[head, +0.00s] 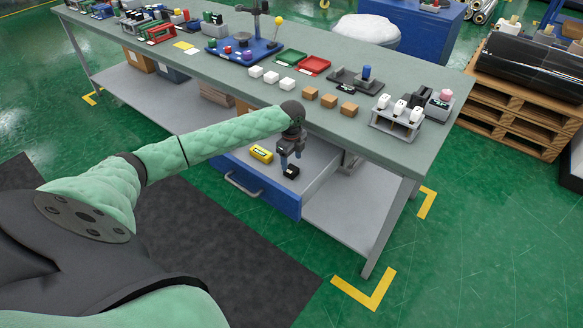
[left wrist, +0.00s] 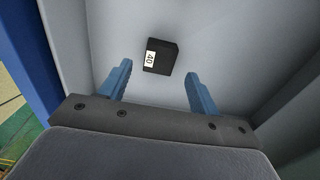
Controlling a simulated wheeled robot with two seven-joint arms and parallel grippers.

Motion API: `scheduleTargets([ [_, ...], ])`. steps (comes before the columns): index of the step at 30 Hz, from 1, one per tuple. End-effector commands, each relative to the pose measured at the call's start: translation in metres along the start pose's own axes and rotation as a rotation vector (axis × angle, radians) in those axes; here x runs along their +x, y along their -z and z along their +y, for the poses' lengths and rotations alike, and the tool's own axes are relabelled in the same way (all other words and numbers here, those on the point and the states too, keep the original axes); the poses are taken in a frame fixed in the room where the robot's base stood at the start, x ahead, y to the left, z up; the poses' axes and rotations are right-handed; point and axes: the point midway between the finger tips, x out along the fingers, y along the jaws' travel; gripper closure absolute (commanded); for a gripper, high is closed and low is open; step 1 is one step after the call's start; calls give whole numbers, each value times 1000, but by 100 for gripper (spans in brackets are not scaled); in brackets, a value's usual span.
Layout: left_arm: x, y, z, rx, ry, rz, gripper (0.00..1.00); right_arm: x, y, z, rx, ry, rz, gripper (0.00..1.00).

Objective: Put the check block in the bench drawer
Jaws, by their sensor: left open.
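The bench drawer (head: 318,188) is pulled open under the table, with a blue front and a grey inside. A black block (head: 291,171) with a white label lies on the drawer floor; in the left wrist view the black block (left wrist: 161,57) shows the label "40". A yellow block (head: 261,153) with a dark label also lies in the drawer. My left gripper (head: 291,160) points down into the drawer above the black block. In the left wrist view its blue fingers (left wrist: 158,92) are apart and empty, with the block beyond them. My right gripper is not in view.
A wooden pallet (head: 520,112) stands at the right. Floor before the drawer is clear.

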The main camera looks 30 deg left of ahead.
Motion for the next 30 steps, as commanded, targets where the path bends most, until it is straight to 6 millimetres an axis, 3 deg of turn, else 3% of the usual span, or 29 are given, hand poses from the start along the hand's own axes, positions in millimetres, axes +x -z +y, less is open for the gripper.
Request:
scheduleTargets([
  [6,-41,0,0,0,2,0,38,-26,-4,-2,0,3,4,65],
  [12,-64,0,0,-1,1,0,38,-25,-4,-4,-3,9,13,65],
  [30,-72,0,0,-1,0,1,38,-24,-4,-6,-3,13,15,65],
])
